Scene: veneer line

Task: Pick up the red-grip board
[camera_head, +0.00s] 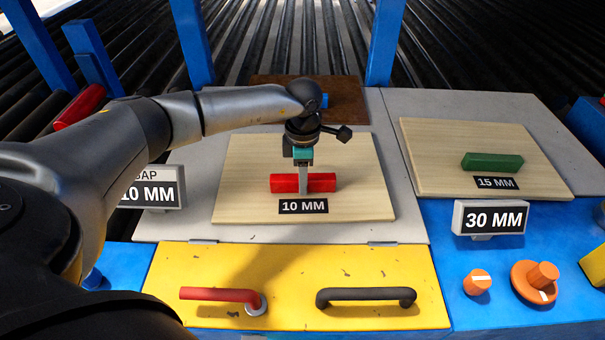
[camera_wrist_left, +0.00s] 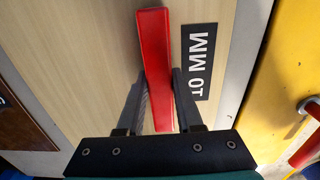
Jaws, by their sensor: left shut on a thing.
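The red-grip board is a pale wooden board (camera_head: 365,185) with a red block grip (camera_head: 322,182) and a "10 MM" label. It lies on a grey plate in the middle of the head view. My left gripper (camera_head: 303,188) comes down from above and is shut on the red grip near its middle. In the left wrist view the two fingers (camera_wrist_left: 160,100) sit on either side of the red grip (camera_wrist_left: 155,45), over the board (camera_wrist_left: 80,45). The board appears to lie flat on the plate. My right gripper is not in view.
A second pale board (camera_head: 440,150) with a green grip (camera_head: 492,162) and a "15 MM" label lies at right. A brown board (camera_head: 345,97) is behind. A yellow panel (camera_head: 300,270) with red and black handles is in front. A "30 MM" display (camera_head: 490,218) and orange knobs (camera_head: 535,280) stand at right.

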